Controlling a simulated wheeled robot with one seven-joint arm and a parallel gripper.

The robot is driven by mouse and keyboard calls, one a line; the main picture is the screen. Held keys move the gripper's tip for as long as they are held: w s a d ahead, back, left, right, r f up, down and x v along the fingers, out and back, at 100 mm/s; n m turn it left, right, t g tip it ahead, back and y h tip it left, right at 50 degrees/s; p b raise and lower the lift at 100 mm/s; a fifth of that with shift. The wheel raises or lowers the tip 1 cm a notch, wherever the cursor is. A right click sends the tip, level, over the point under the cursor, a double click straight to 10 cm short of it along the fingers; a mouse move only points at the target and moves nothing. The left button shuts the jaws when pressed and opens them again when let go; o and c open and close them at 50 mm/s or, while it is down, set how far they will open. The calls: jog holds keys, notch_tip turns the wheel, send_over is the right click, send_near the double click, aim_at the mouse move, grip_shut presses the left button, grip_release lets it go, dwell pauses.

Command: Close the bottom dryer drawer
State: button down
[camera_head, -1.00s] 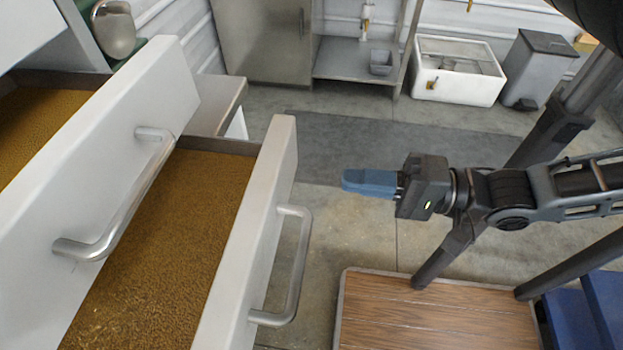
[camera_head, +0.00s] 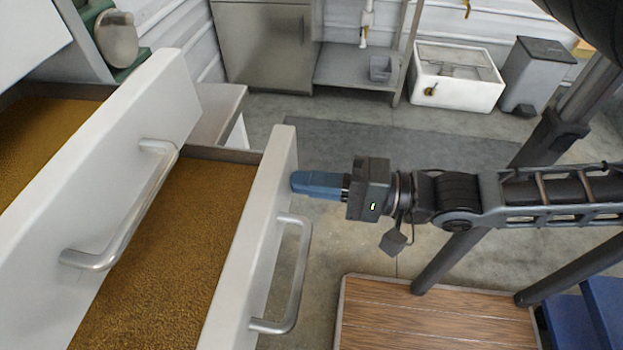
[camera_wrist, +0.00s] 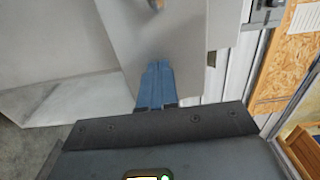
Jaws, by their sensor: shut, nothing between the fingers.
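The bottom dryer drawer (camera_head: 262,228) is pulled out, with a white front, a silver bar handle (camera_head: 296,275) and brown grain-like material inside. Another open drawer (camera_head: 120,160) with its own handle sits above and to the left, also holding brown material. My gripper (camera_head: 296,184) has blue fingers, shut and empty. Its tips are at the outer face of the bottom drawer's front, near the far top end and above the handle. Whether they touch cannot be told. In the wrist view, my blue fingers (camera_wrist: 155,85) point at a pale grey panel.
A wood-topped platform (camera_head: 435,315) stands on the floor at the lower right. A white basin (camera_head: 455,85), a grey bin (camera_head: 538,72) and a steel cabinet (camera_head: 262,45) stand along the back wall. The floor between is open.

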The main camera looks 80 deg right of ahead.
jog(key=p, duration=0.5)
send_near(177, 179)
notch_tip(177, 179, up, 4)
jog(key=shift+s+a+f, duration=0.1)
jog(key=shift+s, duration=0.05)
jog(key=w, duration=0.5)
jog(key=w+b, duration=0.1)
jog(key=w, duration=1.1)
jog(key=shift+w+f, duration=0.2)
jog(key=shift+f, duration=0.05)
jog(key=shift+w, duration=0.35)
jog(key=shift+w+r+b, duration=0.15)
jog(key=shift+r+b, duration=0.05)
jog(key=shift+b, duration=0.1)
jog(key=shift+s, duration=0.2)
jog(key=s+b, duration=0.1)
jog(key=s, duration=0.5)
jog(key=shift+f, duration=0.2)
jog(key=shift+s, duration=0.9)
